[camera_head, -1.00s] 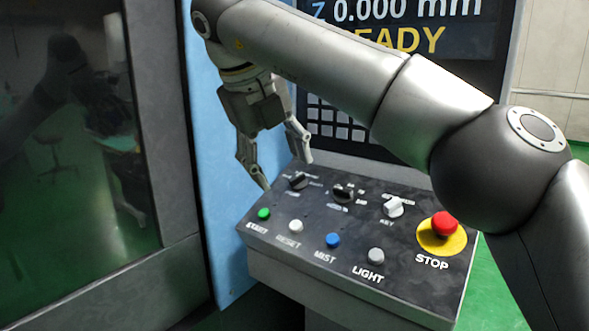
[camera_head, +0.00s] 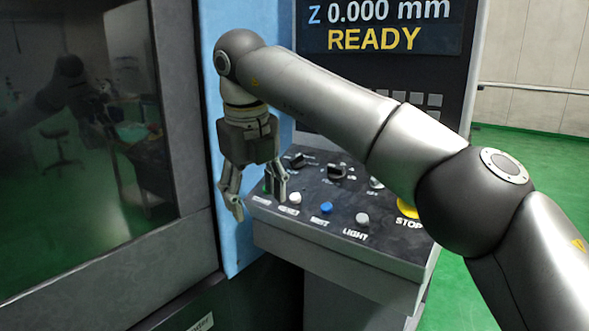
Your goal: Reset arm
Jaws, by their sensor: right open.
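My right arm reaches in from the right, across the view. My right gripper (camera_head: 260,205) hangs pointing down with its fingers apart and nothing between them. It is in front of the left end of the control panel (camera_head: 330,250), close to the green START button (camera_head: 268,186), which shows partly between the fingers. I cannot tell whether a finger touches the panel. My left gripper is not in view.
The panel carries a white RESET button (camera_head: 295,198), a blue MIST button (camera_head: 326,208), a grey LIGHT button (camera_head: 362,219) and dark knobs (camera_head: 336,172). My arm hides most of the STOP button. The screen (camera_head: 385,28) reads READY. A glass door (camera_head: 75,130) stands at left.

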